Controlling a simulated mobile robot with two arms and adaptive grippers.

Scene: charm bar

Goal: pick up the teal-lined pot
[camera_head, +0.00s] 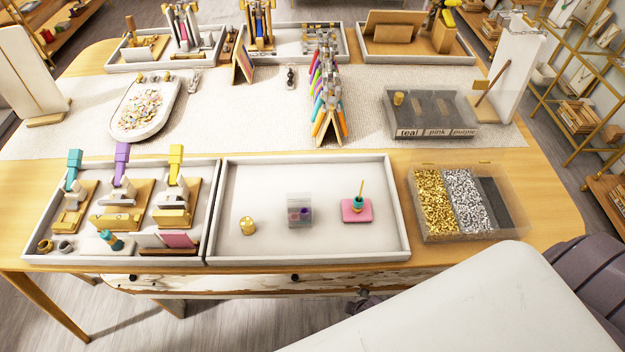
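A small pot with a teal rim or band (358,203) stands on a pink pad (349,216) at the right of the front middle tray, with a thin stick rising from it. A small gold pot (247,226) stands at the left of that tray. Another gold pot (398,99) sits in the compartment labelled teal of the grey organizer (455,133). The linings of the gold pots are too small to tell, so I cannot say for certain which pot is teal-lined. Neither of my grippers can be made out.
A clear block with purple inside (299,211) stands between the front tray's gold pot and pink pad. The front middle tray (310,254) has raised walls. A clear-lidded bead box (467,235) is to its right, a tool tray (120,255) to its left.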

